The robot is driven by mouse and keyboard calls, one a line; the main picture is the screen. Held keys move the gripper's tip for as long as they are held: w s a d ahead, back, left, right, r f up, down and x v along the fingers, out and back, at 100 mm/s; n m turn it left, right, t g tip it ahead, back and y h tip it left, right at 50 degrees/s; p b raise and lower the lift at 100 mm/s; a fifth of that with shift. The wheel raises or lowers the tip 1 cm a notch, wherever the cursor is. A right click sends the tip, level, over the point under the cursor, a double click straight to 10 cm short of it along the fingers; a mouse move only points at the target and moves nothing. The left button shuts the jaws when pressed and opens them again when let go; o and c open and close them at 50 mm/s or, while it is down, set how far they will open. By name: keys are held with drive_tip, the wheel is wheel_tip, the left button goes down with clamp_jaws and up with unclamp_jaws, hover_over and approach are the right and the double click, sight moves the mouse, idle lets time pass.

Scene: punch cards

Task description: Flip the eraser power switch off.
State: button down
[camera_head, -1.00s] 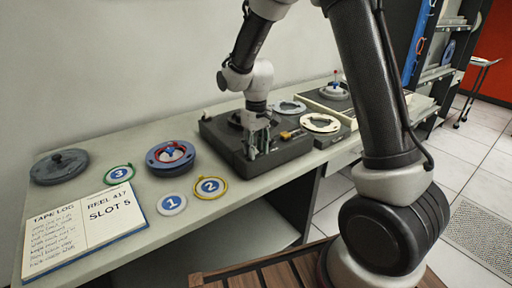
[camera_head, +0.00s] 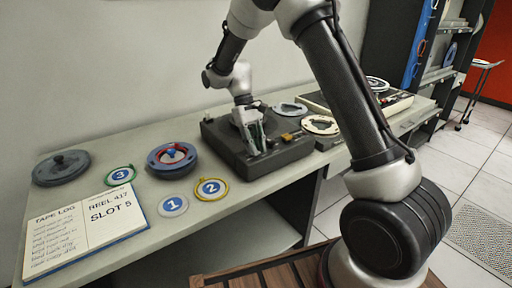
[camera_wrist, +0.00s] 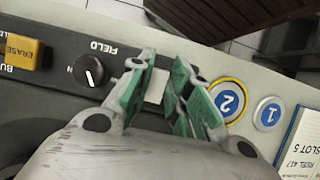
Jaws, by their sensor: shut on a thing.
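The eraser is the dark grey box (camera_head: 290,152) on the bench. In the wrist view its front panel (camera_wrist: 62,88) shows an orange ERASE button (camera_wrist: 22,50) and a black FIELD knob (camera_wrist: 90,70). My gripper (camera_head: 258,143) is tilted at the box's front face. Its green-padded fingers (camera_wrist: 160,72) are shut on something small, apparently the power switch. A pale plate (camera_wrist: 155,86) shows between the fingers.
Number discs 1 (camera_head: 173,205), 2 (camera_head: 211,188) and 3 (camera_head: 120,174) lie left of the eraser. A cream ring (camera_head: 320,125) and tape deck (camera_head: 395,103) are right.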

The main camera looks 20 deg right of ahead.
drive_tip(key=c, duration=1.3)
unclamp_jaws()
drive_tip(key=v, duration=1.2)
